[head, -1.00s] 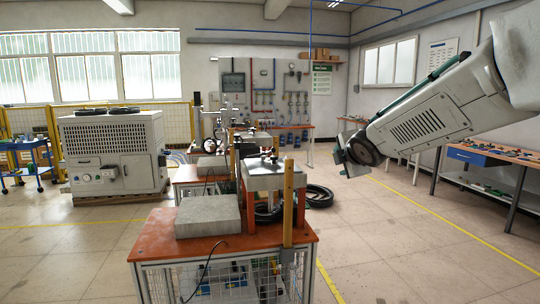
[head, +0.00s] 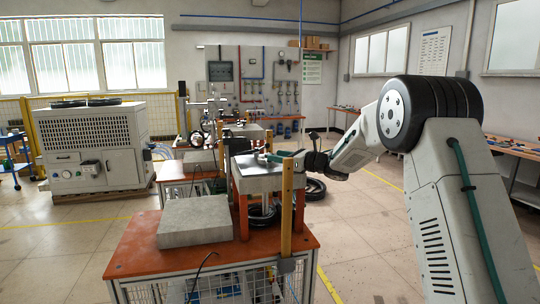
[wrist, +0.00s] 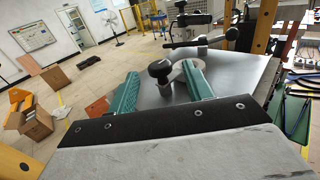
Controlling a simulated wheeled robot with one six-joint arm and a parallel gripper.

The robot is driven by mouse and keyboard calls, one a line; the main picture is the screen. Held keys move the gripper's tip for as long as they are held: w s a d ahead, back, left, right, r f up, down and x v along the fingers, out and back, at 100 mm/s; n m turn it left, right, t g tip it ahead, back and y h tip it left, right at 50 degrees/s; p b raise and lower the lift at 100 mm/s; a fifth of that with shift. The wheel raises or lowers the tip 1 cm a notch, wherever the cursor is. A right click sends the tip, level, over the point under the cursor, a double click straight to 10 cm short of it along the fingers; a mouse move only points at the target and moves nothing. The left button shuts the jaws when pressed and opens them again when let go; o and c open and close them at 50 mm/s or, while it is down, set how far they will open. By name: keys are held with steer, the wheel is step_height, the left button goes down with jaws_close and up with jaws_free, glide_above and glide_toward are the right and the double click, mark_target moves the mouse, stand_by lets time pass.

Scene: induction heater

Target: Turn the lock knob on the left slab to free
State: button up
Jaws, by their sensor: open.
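The raised grey slab (head: 258,181) stands on orange posts at the right of the near table in the head view. In the wrist view its metal top (wrist: 240,70) carries a black ball-ended lock knob (wrist: 159,69) beside a pale round boss (wrist: 184,67). My gripper (head: 273,157) is low over this slab, reaching in from the right. In the wrist view my gripper (wrist: 161,78) is open, with one green finger on each side of the knob; contact is not visible. In the head view my gripper hides the knob.
A second black-ended lever (wrist: 231,34) stands behind the knob. A wooden post (head: 287,200) rises at the table's front right, close to my gripper. A lower grey block (head: 195,222) lies on the orange tabletop (head: 140,255). Black hoses (head: 313,190) lie behind the table.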

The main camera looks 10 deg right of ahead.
steer(key=x, duration=0.4)
steer(key=shift+w+a, duration=0.1)
steer(key=shift+a, duration=0.1)
steer(key=c, duration=0.9)
steer(key=shift+c, duration=0.2)
